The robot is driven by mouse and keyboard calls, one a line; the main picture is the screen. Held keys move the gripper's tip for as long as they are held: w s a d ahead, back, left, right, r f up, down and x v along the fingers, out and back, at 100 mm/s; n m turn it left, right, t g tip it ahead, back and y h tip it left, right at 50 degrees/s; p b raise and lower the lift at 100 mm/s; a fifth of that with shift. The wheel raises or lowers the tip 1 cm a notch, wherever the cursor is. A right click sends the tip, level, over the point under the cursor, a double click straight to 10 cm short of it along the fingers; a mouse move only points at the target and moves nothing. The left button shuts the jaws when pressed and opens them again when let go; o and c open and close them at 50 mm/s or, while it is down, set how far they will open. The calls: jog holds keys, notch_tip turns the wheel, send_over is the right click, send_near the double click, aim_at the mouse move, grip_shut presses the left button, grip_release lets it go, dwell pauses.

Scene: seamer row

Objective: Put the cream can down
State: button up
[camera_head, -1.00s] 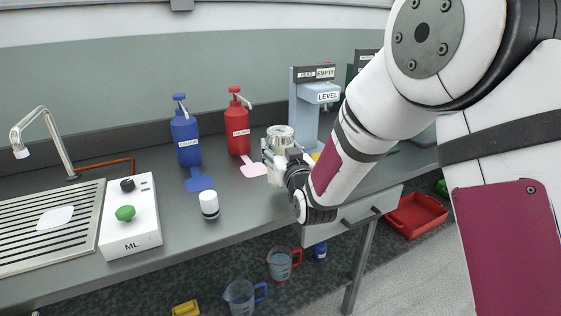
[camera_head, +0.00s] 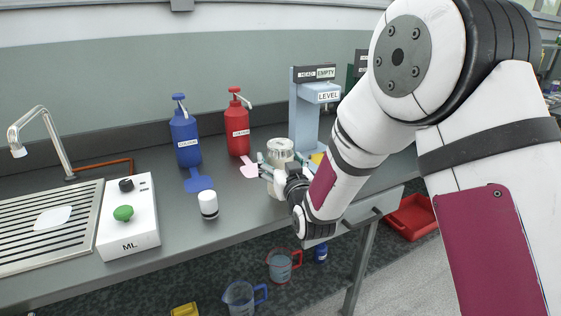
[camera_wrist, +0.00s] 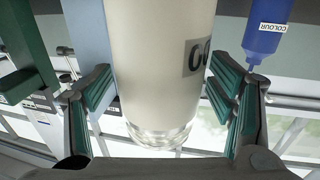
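The cream can (camera_head: 279,186) is a pale upright cylinder with a lighter, clear-looking top, in the middle of the head view near the counter's front part. My gripper (camera_head: 280,172) reaches it from the right, with a finger on each side. In the wrist view the can (camera_wrist: 150,60) fills the middle, part of a dark-lettered label showing. The green pads of my gripper (camera_wrist: 162,95) lie along both its sides and look shut on it. The can's base is low over the counter (camera_head: 238,205); I cannot tell whether it touches.
A white-capped jar (camera_head: 208,205) stands to the left. Behind are a blue pump bottle (camera_head: 186,140), a red pump bottle (camera_head: 238,132) and a pale blue level stand (camera_head: 305,120). The ML box (camera_head: 128,225) and sink (camera_head: 45,230) are further left. Bare counter lies between jar and can.

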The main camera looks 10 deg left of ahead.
jog(key=shift+r, duration=0.15)
jog(key=shift+s+d, duration=0.1)
jog(key=shift+s, duration=0.15)
jog(key=v, duration=1.1)
jog(key=shift+s+p, duration=0.2)
jog(key=shift+p, duration=0.2)
jog(key=shift+d, duration=0.1)
